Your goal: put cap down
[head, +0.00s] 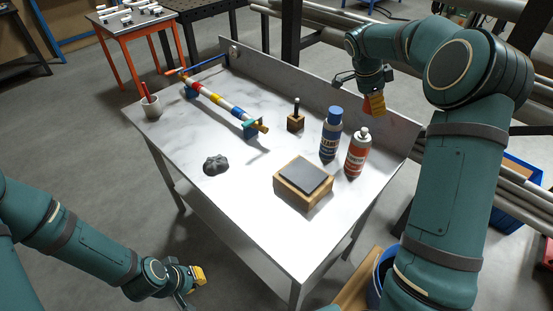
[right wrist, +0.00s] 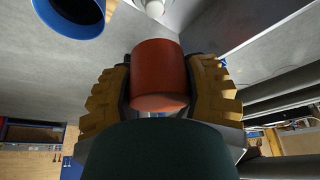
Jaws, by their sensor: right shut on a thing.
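The cap (right wrist: 158,75) is a red-orange cylinder in the right wrist view, between the two yellow-brown ribbed fingers of my right gripper (right wrist: 160,90). In the head view my right gripper (head: 374,104) hangs above the table's back right part, behind and right of the spray cans; the cap is hard to make out there. A red-orange can (head: 357,153) stands upright, its white nozzle bare. A blue can (head: 331,135) beside it has a blue top. My left gripper (head: 190,281) is low, off the table's front left side; its opening is unclear.
The marble-topped table (head: 240,185) carries a wooden block with a grey slab (head: 303,182), a small wooden holder (head: 296,121), a dark lobed knob (head: 216,165), a striped rod (head: 225,106) and a pen cup (head: 150,105). A raised back panel (head: 310,85) edges it. Its front middle is clear.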

